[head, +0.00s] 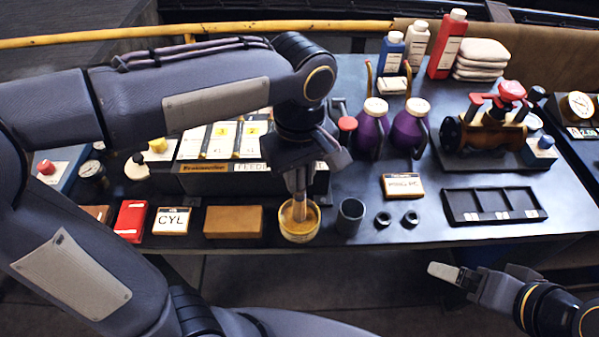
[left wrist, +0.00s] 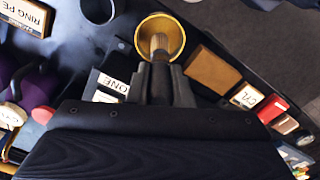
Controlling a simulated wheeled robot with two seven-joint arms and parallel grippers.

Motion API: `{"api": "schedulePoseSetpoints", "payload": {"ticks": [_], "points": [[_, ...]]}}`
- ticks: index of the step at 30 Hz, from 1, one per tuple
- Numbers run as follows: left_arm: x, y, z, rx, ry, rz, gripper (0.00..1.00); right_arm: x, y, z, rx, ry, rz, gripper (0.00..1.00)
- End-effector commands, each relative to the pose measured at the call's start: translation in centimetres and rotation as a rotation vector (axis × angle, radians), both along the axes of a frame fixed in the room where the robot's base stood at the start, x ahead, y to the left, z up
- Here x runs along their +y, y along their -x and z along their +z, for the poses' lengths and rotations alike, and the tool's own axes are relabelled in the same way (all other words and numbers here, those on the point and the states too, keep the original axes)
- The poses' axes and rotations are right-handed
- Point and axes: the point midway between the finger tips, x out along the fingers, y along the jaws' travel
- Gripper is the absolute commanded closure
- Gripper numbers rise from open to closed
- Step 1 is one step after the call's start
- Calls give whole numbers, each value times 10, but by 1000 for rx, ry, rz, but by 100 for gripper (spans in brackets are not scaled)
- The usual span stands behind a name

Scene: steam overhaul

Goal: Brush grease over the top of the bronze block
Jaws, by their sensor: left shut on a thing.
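The bronze block (head: 233,221) lies flat near the front edge of the table, left of the grease pot. It also shows in the left wrist view (left wrist: 213,70). The grease pot (head: 300,236) is a round tub with a yellow rim and yellowish content. My left gripper (head: 297,180) is above it, pointing down, shut on a brush (head: 299,207). The brush's lower end is inside the pot's mouth; its tip is hidden. In the left wrist view the brush (left wrist: 158,45) stands in the pot (left wrist: 172,25). My right gripper (head: 455,274) is low at the right, off the table's front edge, away from the block.
A dark cup (head: 350,217) and two black rings (head: 383,220) stand right of the pot. A CYL box (head: 172,221) and red box (head: 131,220) lie left of the block. A paper rack (head: 250,182) stands behind. A black tray (head: 494,205) is at the right.

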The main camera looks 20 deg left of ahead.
Motion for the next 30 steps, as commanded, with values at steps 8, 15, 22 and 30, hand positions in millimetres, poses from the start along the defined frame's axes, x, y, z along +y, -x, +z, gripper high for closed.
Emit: {"api": "schedulePoseSetpoints", "payload": {"ticks": [8, 15, 22, 30], "points": [[0, 0, -1, 0, 0, 0, 100, 0, 0, -1, 0, 0, 0, 0], [0, 0, -4, 0, 0, 0, 100, 0, 0, -3, 0, 0, 0, 0], [0, 0, -7, 0, 0, 0, 100, 0, 0, -5, 0, 0, 0, 0], [0, 0, -10, 0, 0, 0, 100, 0, 0, -7, 0, 0, 0, 0]]}}
